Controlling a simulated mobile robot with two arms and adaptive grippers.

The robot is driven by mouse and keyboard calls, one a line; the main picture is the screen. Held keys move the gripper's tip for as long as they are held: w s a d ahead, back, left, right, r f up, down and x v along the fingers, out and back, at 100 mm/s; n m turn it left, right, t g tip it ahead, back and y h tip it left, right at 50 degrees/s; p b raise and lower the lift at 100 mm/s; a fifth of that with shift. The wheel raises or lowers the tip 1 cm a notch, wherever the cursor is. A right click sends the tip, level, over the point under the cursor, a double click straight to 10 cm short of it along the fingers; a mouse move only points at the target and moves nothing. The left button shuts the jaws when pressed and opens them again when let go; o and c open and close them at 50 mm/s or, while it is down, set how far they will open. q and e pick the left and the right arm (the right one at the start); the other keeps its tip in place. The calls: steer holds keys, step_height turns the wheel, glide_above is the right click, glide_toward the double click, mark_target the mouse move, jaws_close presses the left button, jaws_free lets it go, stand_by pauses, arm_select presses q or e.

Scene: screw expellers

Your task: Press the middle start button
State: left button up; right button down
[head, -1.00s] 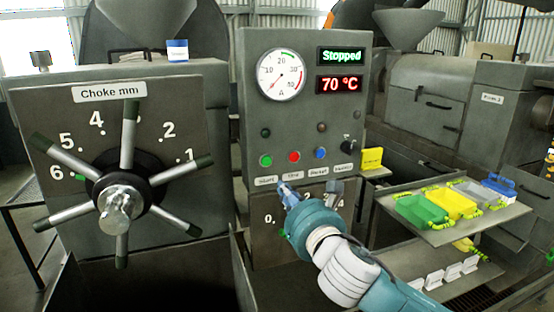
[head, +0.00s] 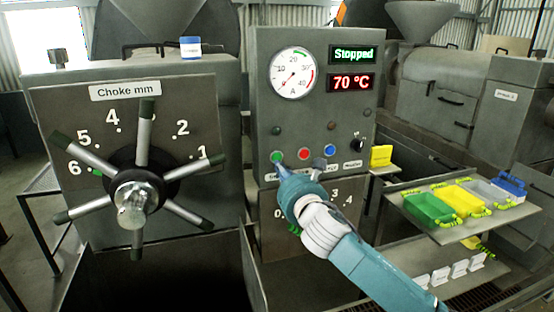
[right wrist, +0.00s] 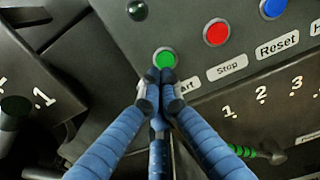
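The middle machine's control panel (head: 263,100) has a green start button (head: 277,156) at the left of a row, beside a red button (head: 303,154) and a blue one (head: 330,151). My right gripper (head: 280,168) points up at the panel just below the green button. In the right wrist view its fingertips (right wrist: 160,76) are drawn together, empty, and overlap the lower edge of the green button (right wrist: 165,58). I cannot tell whether they touch it. They partly cover the "Start" label. The display (head: 353,54) reads "Stopped". My left gripper is not in view.
A choke wheel (head: 137,190) with several spokes stands left of the panel. A dark selector knob (head: 357,144) sits right of the blue button. Farther right, a shelf (head: 452,235) holds green, yellow, grey and blue bins. A numbered dial plate lies below the buttons.

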mark_target(274, 158)
steer(key=shift+p+x, duration=0.4)
steer(key=shift+x, duration=1.45)
